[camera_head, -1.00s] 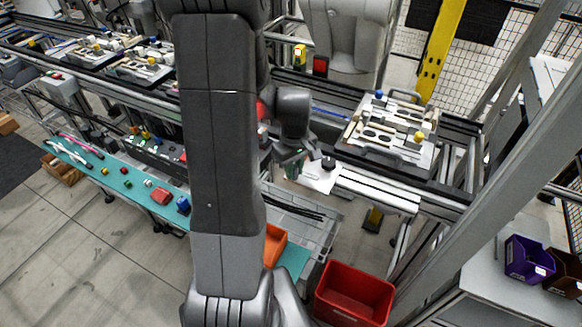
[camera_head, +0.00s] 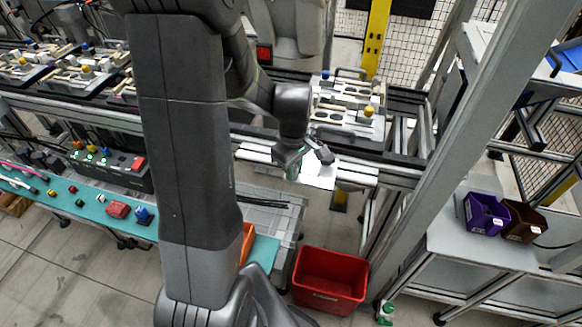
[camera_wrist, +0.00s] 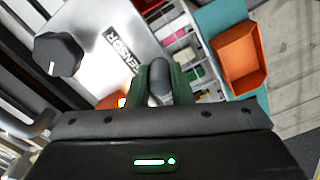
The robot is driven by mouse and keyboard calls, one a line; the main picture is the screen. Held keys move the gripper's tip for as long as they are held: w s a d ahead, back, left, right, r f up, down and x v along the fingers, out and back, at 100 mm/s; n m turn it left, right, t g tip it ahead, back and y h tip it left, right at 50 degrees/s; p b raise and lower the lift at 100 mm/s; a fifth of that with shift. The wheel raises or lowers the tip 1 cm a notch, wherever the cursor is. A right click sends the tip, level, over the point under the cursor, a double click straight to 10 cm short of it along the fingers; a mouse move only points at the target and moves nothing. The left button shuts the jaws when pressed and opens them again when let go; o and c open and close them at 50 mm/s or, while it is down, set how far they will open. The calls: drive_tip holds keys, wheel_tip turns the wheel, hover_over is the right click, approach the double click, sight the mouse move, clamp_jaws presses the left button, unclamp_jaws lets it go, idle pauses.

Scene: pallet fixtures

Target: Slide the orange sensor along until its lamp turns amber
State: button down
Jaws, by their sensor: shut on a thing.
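My gripper (camera_wrist: 160,82) has green fingers closed around a grey rounded piece (camera_wrist: 159,92) above a pale plate (camera_wrist: 112,20) lettered "SENSOR". A black knob (camera_wrist: 58,54) stands on the plate. In the head view, my gripper (camera_head: 292,168) is low at the left edge of the plate (camera_head: 318,175), with the knob (camera_head: 326,154) to its right; the orange sensor cannot be made out there.
The pale rail (camera_head: 362,178) continues a short way right of the plate. A pallet fixture (camera_head: 340,122) with blocks lies behind it. A red bin (camera_head: 330,285) stands on the floor below. An orange bin (camera_wrist: 240,58) sits near the teal shelf (camera_wrist: 222,14).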

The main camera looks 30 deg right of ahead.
drive_tip(key=c, duration=1.3)
unclamp_jaws()
wheel_tip(320, 180, up, 14)
drive_tip(key=shift+f, duration=0.1)
wheel_tip(320, 180, down, 14)
drive_tip(key=shift+r, duration=0.15)
drive_tip(key=shift+w+a, duration=0.3)
drive_tip(key=shift+w, duration=0.05)
